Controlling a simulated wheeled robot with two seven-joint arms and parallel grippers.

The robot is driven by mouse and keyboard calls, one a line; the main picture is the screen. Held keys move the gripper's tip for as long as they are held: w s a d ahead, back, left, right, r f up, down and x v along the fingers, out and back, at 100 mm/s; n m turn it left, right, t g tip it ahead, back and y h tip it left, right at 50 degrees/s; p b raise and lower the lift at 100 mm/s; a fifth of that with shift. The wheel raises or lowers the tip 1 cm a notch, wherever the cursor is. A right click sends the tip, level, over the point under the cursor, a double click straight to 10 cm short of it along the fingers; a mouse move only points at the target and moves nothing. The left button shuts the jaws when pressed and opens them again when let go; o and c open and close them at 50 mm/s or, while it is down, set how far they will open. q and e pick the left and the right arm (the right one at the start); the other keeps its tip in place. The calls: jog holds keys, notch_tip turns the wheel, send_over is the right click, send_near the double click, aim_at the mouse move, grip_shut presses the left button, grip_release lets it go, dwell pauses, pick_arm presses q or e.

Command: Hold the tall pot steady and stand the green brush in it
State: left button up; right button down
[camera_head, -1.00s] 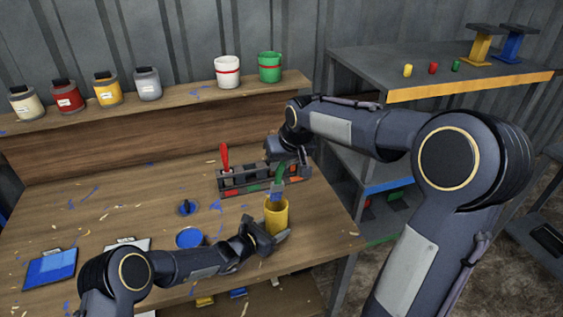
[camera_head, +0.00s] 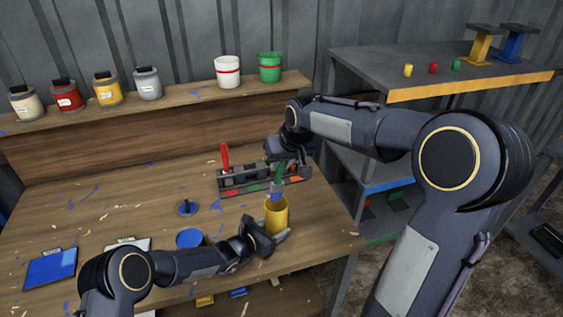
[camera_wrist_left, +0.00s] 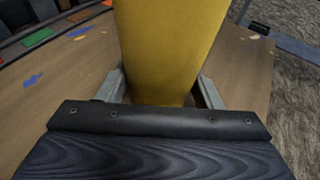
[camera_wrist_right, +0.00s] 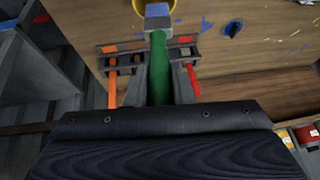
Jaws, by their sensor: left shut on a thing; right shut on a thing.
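The tall yellow pot (camera_head: 276,217) stands upright near the bench's right front edge. My left gripper (camera_head: 278,240) is shut around its sides; the left wrist view shows the yellow wall (camera_wrist_left: 170,50) between the fingers. My right gripper (camera_head: 281,163) is shut on the green handle of the brush (camera_wrist_right: 158,70), which points head down. The brush's grey and blue head (camera_head: 277,193) is at the pot's mouth. In the right wrist view part of the yellow rim (camera_wrist_right: 152,4) shows beyond the head. I cannot tell whether the tip is below the rim.
A rack (camera_head: 236,182) with a red-handled tool (camera_head: 225,158) stands just behind the pot. A blue lid (camera_head: 189,237) and a small blue round piece (camera_head: 187,208) lie to the left. Paint cans line the back shelf (camera_head: 190,98). The bench's middle left is mostly clear.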

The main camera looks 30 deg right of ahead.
jog(key=shift+f, duration=4.75)
jog(key=c, duration=1.2)
grip_release()
jog(key=shift+o, duration=0.2)
send_near(281, 190)
jog(key=v, duration=0.2)
jog(key=shift+s+d+r, duration=0.1)
jog(key=shift+r, duration=0.15)
